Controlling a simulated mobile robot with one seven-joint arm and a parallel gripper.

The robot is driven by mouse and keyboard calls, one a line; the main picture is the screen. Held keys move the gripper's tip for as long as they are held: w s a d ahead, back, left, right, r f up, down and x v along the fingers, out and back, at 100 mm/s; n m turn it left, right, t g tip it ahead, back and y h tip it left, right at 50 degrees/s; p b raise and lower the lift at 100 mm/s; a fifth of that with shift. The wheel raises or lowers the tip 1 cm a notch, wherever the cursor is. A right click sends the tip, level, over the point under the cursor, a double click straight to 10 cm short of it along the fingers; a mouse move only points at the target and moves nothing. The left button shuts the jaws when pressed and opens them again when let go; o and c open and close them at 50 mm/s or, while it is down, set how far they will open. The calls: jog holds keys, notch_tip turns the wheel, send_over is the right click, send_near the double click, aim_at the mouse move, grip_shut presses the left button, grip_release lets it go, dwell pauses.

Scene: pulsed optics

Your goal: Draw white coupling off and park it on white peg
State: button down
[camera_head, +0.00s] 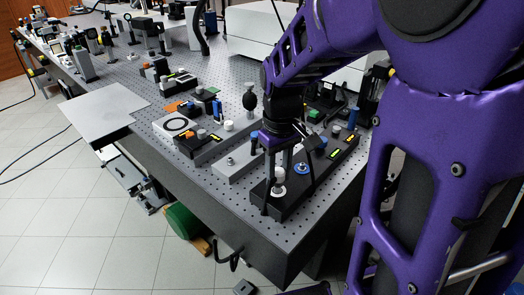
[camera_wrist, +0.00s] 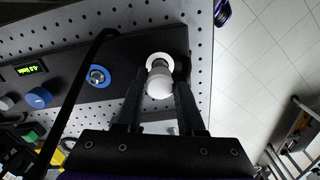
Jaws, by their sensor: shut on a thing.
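The white coupling (camera_wrist: 160,84) is a short cylinder with a rounded white end, between the two fingers of my gripper (camera_wrist: 159,100) in the wrist view. Behind it a white ring (camera_wrist: 152,58) surrounds a port on the black panel (camera_wrist: 130,45). The coupling lines up with this ring; I cannot tell whether it is fully seated or partly out. In the head view my gripper (camera_head: 278,180) points down over the near end of the black panel (camera_head: 290,203), with the white coupling (camera_head: 279,171) partly hidden. I cannot clearly identify the white peg; a small peg (camera_head: 230,161) stands on a pale plate to the left.
A blue-ringed port (camera_wrist: 97,76) lies beside the coupling on the panel, with a blue knob (camera_wrist: 39,97) and a lit display (camera_wrist: 30,68) farther left. A black cable (camera_wrist: 84,82) curves across the panel. The perforated table (camera_head: 240,205) ends close by.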

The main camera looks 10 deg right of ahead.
aim_at(278, 170)
jog(key=shift+r+p, duration=2.1)
jog(key=shift+r, duration=0.4)
